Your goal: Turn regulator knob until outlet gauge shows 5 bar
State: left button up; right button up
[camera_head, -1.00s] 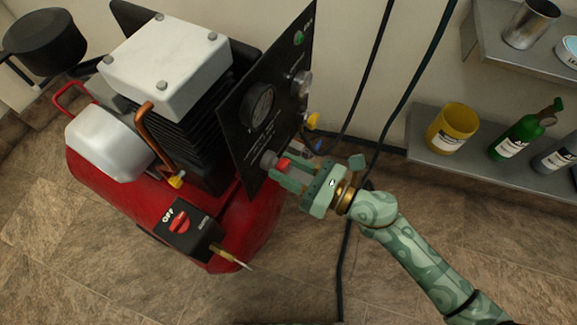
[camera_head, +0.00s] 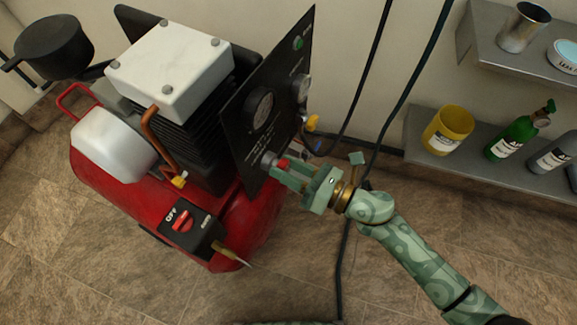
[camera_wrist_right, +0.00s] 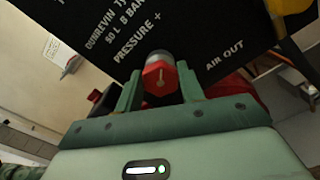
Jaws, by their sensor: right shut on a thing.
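The red regulator knob (camera_head: 284,164) sits low on the black upright panel (camera_head: 240,140) of the compressor. In the right wrist view the knob (camera_wrist_right: 160,78) has a pale pointer mark, below the lettering "PRESSURE +". My right gripper (camera_head: 282,170) is shut on the knob, one finger on each side; its fingers also show in the right wrist view (camera_wrist_right: 161,92). A round black gauge (camera_head: 262,108) is on the panel above the knob, and another gauge (camera_head: 304,88) is to its right. Both are seen at a slant, and I cannot read their needles. My left gripper is not in view.
The red compressor tank (camera_head: 110,180) stands on the tiled floor, with a switch box (camera_head: 192,230) marked OFF. A yellow fitting (camera_head: 312,122) is near the panel's right edge. Black hoses (camera_head: 398,112) hang behind. Shelves (camera_head: 480,150) with containers are at the right.

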jog(key=o, duration=1)
jog(key=shift+c, duration=0.2)
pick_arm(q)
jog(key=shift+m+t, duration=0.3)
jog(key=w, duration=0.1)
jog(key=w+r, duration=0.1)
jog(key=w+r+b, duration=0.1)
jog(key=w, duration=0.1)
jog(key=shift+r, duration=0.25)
pick_arm(e)
jog(key=v, duration=1.6)
jog(key=shift+d, duration=0.2)
